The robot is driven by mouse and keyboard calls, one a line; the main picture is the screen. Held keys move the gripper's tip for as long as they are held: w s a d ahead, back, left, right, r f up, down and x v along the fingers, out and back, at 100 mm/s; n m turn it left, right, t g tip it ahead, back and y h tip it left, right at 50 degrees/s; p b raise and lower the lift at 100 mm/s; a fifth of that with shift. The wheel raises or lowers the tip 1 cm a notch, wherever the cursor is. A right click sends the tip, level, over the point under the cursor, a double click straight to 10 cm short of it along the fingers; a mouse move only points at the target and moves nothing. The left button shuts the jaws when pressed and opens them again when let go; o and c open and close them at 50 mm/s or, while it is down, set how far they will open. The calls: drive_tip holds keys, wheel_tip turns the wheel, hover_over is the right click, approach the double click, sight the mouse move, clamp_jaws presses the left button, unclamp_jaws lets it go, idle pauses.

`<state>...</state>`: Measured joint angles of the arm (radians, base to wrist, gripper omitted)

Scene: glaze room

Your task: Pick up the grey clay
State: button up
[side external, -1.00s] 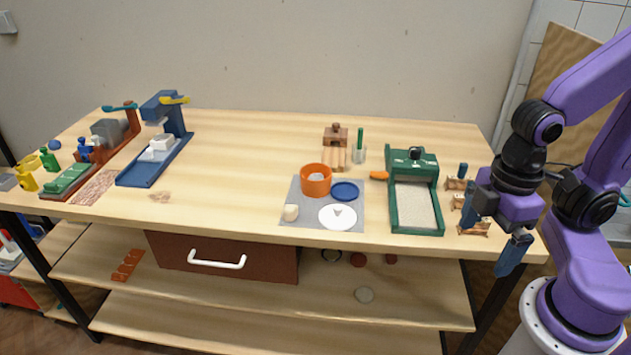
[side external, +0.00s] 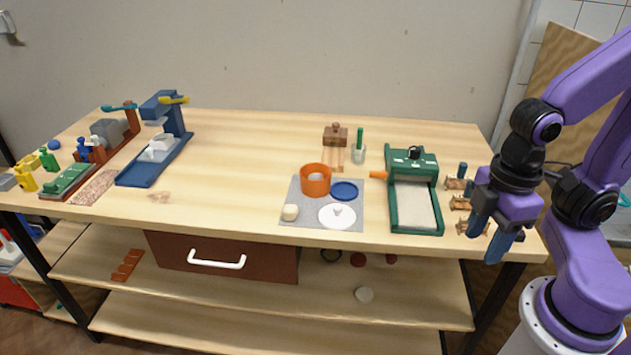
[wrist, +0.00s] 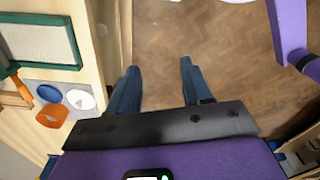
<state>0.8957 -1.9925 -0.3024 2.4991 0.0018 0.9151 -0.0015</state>
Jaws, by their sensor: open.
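No lump is clearly the grey clay. A grey block (side external: 108,131) sits on the red-brown machine at the far left of the table, and a smaller grey piece (side external: 7,182) lies at the table's left edge. I cannot tell whether either is clay. In the wrist view my gripper (wrist: 158,66) is open and empty over the floor.
The mat also holds an orange ring (side external: 316,180), a blue disc (side external: 344,191) and a white disc (side external: 338,216). A green tray (side external: 414,230) and small wooden stands (side external: 472,227) lie near my gripper. A blue press (side external: 155,172) stands left. The table's middle is clear.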

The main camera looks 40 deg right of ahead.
drive_tip(key=w+a+r, duration=0.3)
drive_tip(key=w+a, duration=0.1)
drive_tip(key=w, duration=0.8)
drive_tip(key=w+a+r, duration=0.2)
drive_tip(key=w+a, duration=0.2)
drive_tip(key=w, duration=0.8)
drive_tip(key=w+d+m, duration=0.1)
drive_tip(key=w+d, duration=0.1)
drive_tip(key=w, duration=0.9)
drive_tip(key=w+d+f, duration=0.2)
drive_tip(key=w+d, duration=0.6)
drive_tip(key=w, duration=0.3)
drive_tip(key=shift+m, duration=0.3)
drive_tip(key=f, duration=1)
drive_tip(key=shift+s+f, duration=0.25)
drive_tip(key=shift+f, duration=0.1)
drive_tip(key=shift+a+f, duration=0.15)
drive_tip(key=shift+f, duration=1.3)
drive_tip(key=shift+a+f, duration=0.1)
drive_tip(key=shift+f, duration=1.35)
drive_tip(key=shift+d+f, duration=0.1)
clamp_jaws()
